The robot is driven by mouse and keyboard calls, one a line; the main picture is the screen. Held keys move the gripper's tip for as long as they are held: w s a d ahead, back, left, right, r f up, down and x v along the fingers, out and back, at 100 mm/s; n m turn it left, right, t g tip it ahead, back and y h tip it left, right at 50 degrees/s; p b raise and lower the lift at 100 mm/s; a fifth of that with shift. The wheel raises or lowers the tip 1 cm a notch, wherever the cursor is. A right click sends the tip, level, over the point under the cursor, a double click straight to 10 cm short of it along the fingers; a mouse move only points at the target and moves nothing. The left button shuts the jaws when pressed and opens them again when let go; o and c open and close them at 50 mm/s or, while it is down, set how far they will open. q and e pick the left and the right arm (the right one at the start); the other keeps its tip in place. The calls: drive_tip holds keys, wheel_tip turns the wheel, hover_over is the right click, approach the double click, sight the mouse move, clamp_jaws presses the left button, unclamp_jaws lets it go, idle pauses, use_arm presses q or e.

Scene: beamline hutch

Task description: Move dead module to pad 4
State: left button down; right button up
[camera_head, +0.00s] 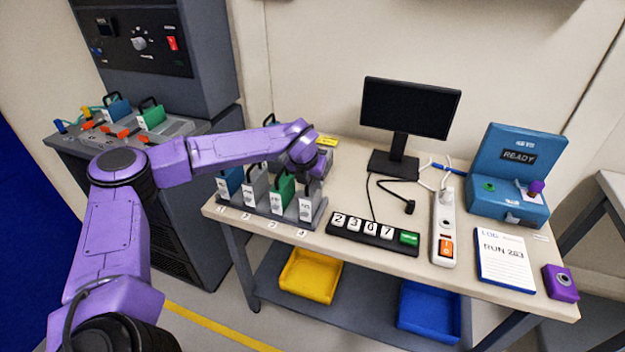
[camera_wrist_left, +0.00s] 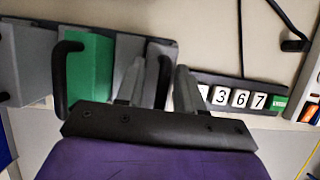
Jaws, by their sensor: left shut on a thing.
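My left gripper (camera_head: 308,166) reaches down over the right end of the module stand (camera_head: 292,219). It is shut on the black handle of a grey module (camera_head: 306,208) at pad 4. In the left wrist view my gripper (camera_wrist_left: 158,82) has its fingers on either side of that dark handle. The grey module stands upright; I cannot tell if it is fully seated. A green module (camera_head: 282,190) stands at pad 3, a grey one (camera_head: 255,186) at pad 2 and a blue one (camera_head: 229,182) at pad 1. The green module also shows in the left wrist view (camera_wrist_left: 92,75).
A number display (camera_head: 373,231), power strip (camera_head: 444,225), monitor (camera_head: 408,108), blue READY box (camera_head: 508,205) and log pad (camera_head: 504,257) stand to the right. Yellow (camera_head: 310,276) and blue (camera_head: 429,311) bins sit below. A rack bench (camera_head: 160,133) with modules is at left.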

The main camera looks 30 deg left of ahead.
use_arm(q)
drive_tip(key=c, duration=0.6)
unclamp_jaws()
drive_tip(key=b+v, duration=0.1)
drive_tip(key=v, duration=0.9)
drive_tip(key=shift+s+r+b, duration=0.15)
drive_tip(key=shift+r+b, duration=0.05)
drive_tip(key=shift+b, duration=0.1)
